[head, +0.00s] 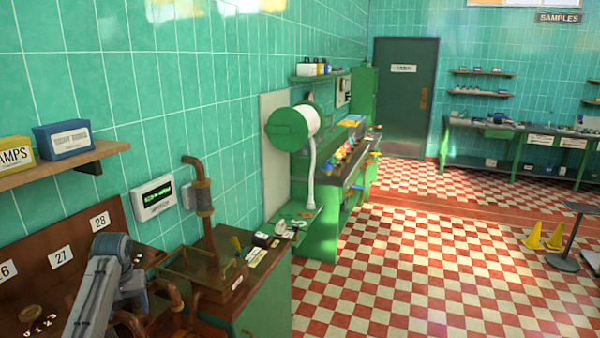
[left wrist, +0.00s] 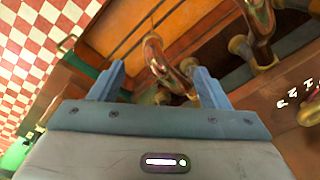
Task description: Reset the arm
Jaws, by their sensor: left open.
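My left arm comes in from the bottom left of the head view, over the brown bench at the wall. My left gripper (left wrist: 160,78) is open in the left wrist view, its two blue-grey fingers spread apart. Nothing is seen held between them. A shiny copper pipe (left wrist: 160,55) shows beyond and between the fingers; I cannot tell how far off it is. In the head view the fingertips cannot be made out clearly, next to copper pipework (head: 172,296) on the bench. My right gripper is in neither view.
A wall shelf (head: 65,162) with a blue box (head: 63,139) hangs above. The checkered floor (head: 400,270) to the right is largely clear, with yellow cones (head: 555,237) at far right.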

